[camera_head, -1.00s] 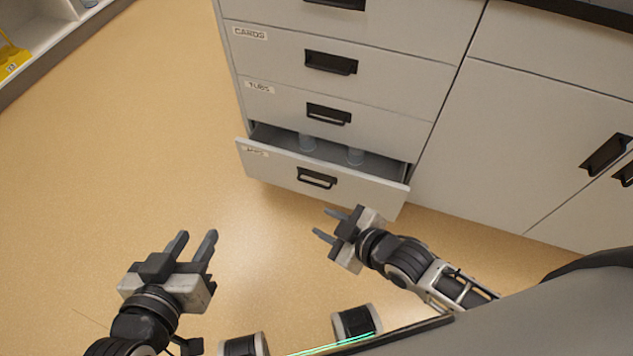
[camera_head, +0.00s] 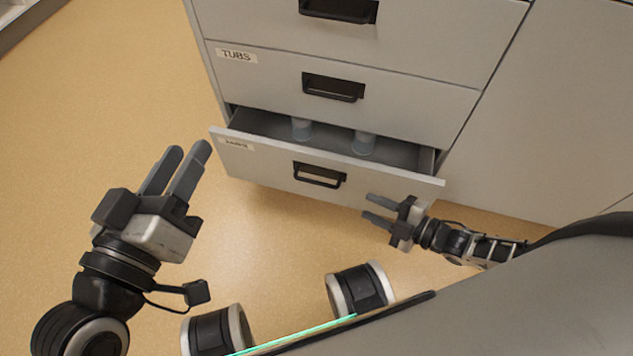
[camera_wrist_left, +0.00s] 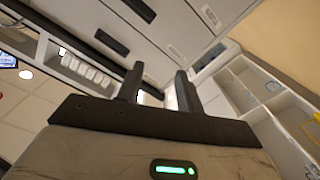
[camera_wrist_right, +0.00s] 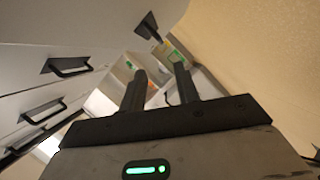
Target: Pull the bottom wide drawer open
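The bottom wide drawer (camera_head: 260,168) stands partly open in the head view, with a black handle (camera_head: 319,175) on its front and a label at its left end. Two pale translucent containers, a left one (camera_head: 301,128) and a right one (camera_head: 363,143), stand inside it. My right gripper (camera_head: 372,207) is open and empty, in front of the drawer's right part, to the right of the handle and apart from it. My left gripper (camera_head: 186,160) is open and empty, left of the drawer, over the floor. Both grippers also show open in their wrist views.
Above it are the shut TUBS drawer (camera_head: 420,103) and another shut drawer (camera_head: 440,35). A plain cabinet door (camera_head: 560,110) is at the right. Open floor (camera_head: 90,120) lies to the left. My base is close in front.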

